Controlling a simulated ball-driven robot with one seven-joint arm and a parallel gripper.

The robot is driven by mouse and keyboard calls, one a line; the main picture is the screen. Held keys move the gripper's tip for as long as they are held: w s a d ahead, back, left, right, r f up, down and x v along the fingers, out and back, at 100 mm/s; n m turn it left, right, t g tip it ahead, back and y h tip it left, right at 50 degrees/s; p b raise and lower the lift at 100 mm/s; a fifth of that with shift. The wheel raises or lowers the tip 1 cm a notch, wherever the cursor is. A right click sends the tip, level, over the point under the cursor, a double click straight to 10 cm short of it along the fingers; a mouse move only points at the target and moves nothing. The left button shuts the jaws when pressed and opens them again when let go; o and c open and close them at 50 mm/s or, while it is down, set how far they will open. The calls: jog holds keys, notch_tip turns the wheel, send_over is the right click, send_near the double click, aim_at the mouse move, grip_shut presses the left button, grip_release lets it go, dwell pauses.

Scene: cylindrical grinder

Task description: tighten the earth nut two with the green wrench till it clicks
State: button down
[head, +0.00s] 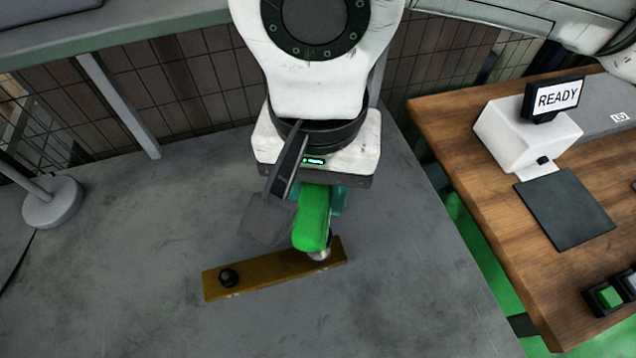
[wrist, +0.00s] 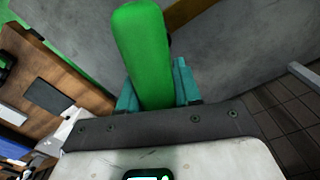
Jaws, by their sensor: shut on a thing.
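My gripper (head: 318,194) points down over the grey surface, its teal fingers shut on the green wrench (head: 312,222). In the wrist view the green wrench (wrist: 145,55) stands out between the teal fingers (wrist: 160,88). The wrench's lower end is at the right end of a brass bar (head: 270,276). A silvery round part (head: 320,254) shows there just below the green; whether it is wrench head or nut, I cannot tell. A dark nut (head: 228,277) sits clear at the bar's left end. No label shows which nut is two.
A wooden table (head: 450,130) at right carries a white box (head: 525,135) with a READY screen (head: 556,97), a dark pad (head: 565,210) and a green button (head: 608,296). A round lamp-like base (head: 52,202) stands at left. The grey surface around the bar is clear.

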jog(key=shift+f+b, duration=0.15)
jog(key=shift+b, duration=0.2)
dwell(0.4)
jog(key=shift+f+m+b, duration=0.2)
jog(key=shift+m+b, duration=0.55)
jog(key=shift+m, duration=0.55)
jog(key=shift+m+b, duration=0.95)
jog(key=shift+m, duration=0.95)
jog(key=shift+m+b, duration=1.05)
jog(key=shift+m, duration=1.05)
jog(key=shift+w+m+b, duration=0.1)
jog(key=shift+m+b, duration=0.9)
jog(key=shift+m, duration=1.1)
jog(key=shift+r+n, duration=0.1)
jog(key=shift+n, duration=0.4)
jog(key=shift+a+r+p, duration=0.1)
jog(key=shift+r+p, duration=1.65)
jog(key=shift+r, duration=0.9)
